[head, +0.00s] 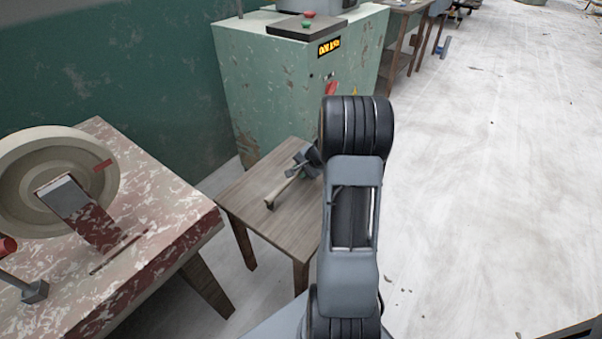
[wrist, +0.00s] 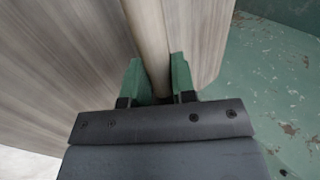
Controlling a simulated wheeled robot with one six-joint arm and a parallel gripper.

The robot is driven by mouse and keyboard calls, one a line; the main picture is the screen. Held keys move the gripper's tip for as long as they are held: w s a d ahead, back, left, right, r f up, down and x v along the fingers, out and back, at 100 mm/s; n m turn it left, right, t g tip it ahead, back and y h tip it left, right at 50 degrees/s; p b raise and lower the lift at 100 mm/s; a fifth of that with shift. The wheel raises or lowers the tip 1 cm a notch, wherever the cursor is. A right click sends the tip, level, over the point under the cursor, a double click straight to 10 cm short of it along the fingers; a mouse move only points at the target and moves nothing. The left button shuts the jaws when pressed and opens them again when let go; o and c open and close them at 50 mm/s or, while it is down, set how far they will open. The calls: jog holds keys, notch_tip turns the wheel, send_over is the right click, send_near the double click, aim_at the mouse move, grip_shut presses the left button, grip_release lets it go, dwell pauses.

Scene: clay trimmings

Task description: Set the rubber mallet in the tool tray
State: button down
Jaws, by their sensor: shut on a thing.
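My gripper (head: 305,174) is over the small wooden table beside the green cabinet. In the wrist view its green fingers (wrist: 157,80) are shut on a pale wooden handle (wrist: 148,35), which I take to be the rubber mallet's. The handle runs out of the top of that view, so the head is not seen there. No tool tray can be made out.
The small wooden table (head: 242,193) stands against the green cabinet (head: 262,85). A worn red table (head: 165,205) with a large pale wheel (head: 30,170) is at the left. A wooden bench (head: 402,8) is at the back. The pale floor (head: 490,190) at the right is clear.

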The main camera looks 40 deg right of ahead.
jog(key=shift+f, duration=0.3)
jog(key=shift+f, duration=0.15)
jog(key=c, duration=0.9)
grip_release()
jog(key=shift+c, duration=0.2)
